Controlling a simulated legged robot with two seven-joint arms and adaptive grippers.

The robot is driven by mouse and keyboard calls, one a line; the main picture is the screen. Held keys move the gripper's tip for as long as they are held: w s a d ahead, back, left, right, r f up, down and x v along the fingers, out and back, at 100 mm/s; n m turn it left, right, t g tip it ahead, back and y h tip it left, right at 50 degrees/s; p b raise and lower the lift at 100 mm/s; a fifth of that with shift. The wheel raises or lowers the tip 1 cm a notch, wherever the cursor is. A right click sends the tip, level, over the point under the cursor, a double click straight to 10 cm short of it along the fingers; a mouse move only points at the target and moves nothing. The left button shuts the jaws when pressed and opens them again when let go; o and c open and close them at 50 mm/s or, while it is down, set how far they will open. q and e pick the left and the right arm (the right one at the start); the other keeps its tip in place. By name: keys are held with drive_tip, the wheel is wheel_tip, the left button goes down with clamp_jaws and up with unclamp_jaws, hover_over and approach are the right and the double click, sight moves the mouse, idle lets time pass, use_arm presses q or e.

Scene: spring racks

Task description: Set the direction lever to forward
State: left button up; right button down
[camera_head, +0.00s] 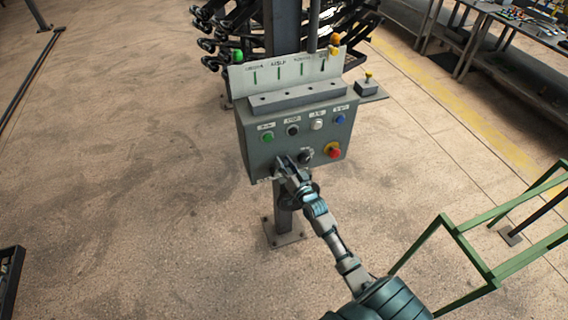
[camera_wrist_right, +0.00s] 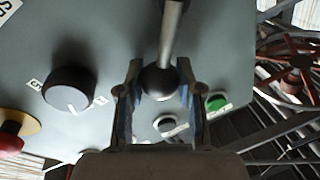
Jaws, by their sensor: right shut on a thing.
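The direction lever (camera_wrist_right: 172,35) is a metal rod with a dark ball knob on the front of a grey control box (camera_head: 245,150). In the right wrist view the knob sits between the two fingers of my right gripper (camera_wrist_right: 160,95), which is shut on it. In the head view my right gripper (camera_head: 284,164) reaches the lower left of the box front, and it hides the lever there. The lever's position marks cannot be read. My left gripper is not in view.
A black rotary knob (camera_head: 306,153) and a red emergency button (camera_head: 333,151) sit right of the gripper. A green button (camera_head: 268,137) and other buttons are above. A green rail (camera_head: 470,255) stands at the right.

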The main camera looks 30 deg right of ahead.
drive_tip(key=shift+a+f, duration=0.1)
drive_tip(key=shift+f, duration=0.45)
drive_tip(key=c, duration=1)
unclamp_jaws()
drive_tip(key=shift+o, duration=1.3)
drive_tip(key=shift+r, duration=0.2)
drive_tip(key=s+f, duration=0.1)
drive_tip(key=s, duration=1)
drive_tip(key=shift+s+a+f, duration=0.25)
drive_tip(key=shift+s+a, duration=0.05)
drive_tip(key=shift+s, duration=0.1)
